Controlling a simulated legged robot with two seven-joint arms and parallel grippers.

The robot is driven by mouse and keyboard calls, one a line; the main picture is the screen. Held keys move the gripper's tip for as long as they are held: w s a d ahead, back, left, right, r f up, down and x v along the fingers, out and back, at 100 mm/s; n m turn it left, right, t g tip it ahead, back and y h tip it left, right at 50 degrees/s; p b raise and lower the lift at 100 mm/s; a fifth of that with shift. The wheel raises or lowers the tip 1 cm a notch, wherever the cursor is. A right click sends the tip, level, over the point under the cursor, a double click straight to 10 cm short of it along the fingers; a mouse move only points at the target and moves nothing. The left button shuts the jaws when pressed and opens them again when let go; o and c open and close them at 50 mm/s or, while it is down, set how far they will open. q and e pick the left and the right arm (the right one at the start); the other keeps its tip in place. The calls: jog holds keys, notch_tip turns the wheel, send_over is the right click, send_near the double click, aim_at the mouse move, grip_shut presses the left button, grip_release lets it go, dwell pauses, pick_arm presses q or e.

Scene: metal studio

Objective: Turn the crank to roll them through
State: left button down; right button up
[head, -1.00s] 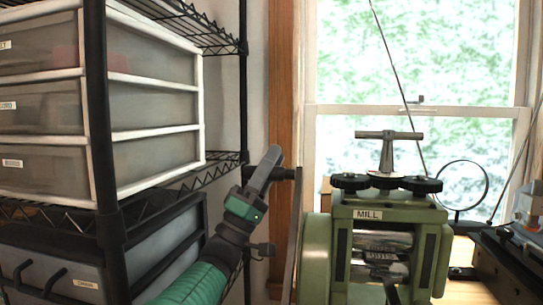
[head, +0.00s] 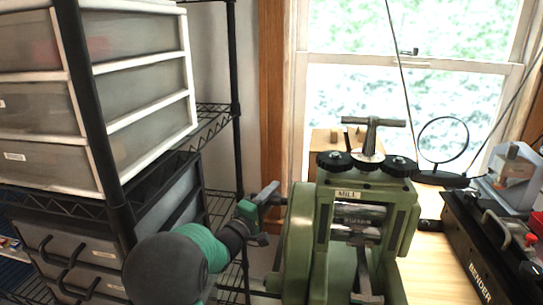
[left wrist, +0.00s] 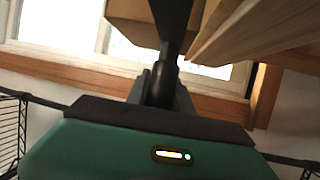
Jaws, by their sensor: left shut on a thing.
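My left gripper (head: 269,196) is at the mill's left side, shut on the dark crank handle (left wrist: 164,82). The fingers mostly hide the handle in the head view. In the left wrist view the handle runs up from between the fingers. My right gripper is out of view.
A black wire shelf with drawers (head: 150,88) stands close on the left, beside my left arm. A black bender (head: 490,245) is on the right. A round magnifier (head: 443,140) stands behind the mill, before the window. Wooden bench top (head: 428,262) shows between mill and bender.

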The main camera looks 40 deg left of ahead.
pick_arm(q)
jog(key=s+d+f+n+g+p, duration=0.1)
jog(key=s+d+f+g+p, duration=0.1)
jog(key=s+f+g+p, duration=0.2)
jog(key=s+d+f+n+g+h+p, duration=0.1)
jog(key=s+f+g+p, duration=0.3)
jog(key=f+p, duration=0.6)
jog(key=shift+d+f+n+h, duration=0.3)
jog(key=shift+d+f+n, duration=0.2)
jog(key=shift+f, duration=3.1)
jog(key=c, duration=1.1)
grip_release()
jog(key=shift+w+a, duration=0.1)
jog(key=shift+w, duration=0.1)
jog(key=shift+w+r, duration=0.1)
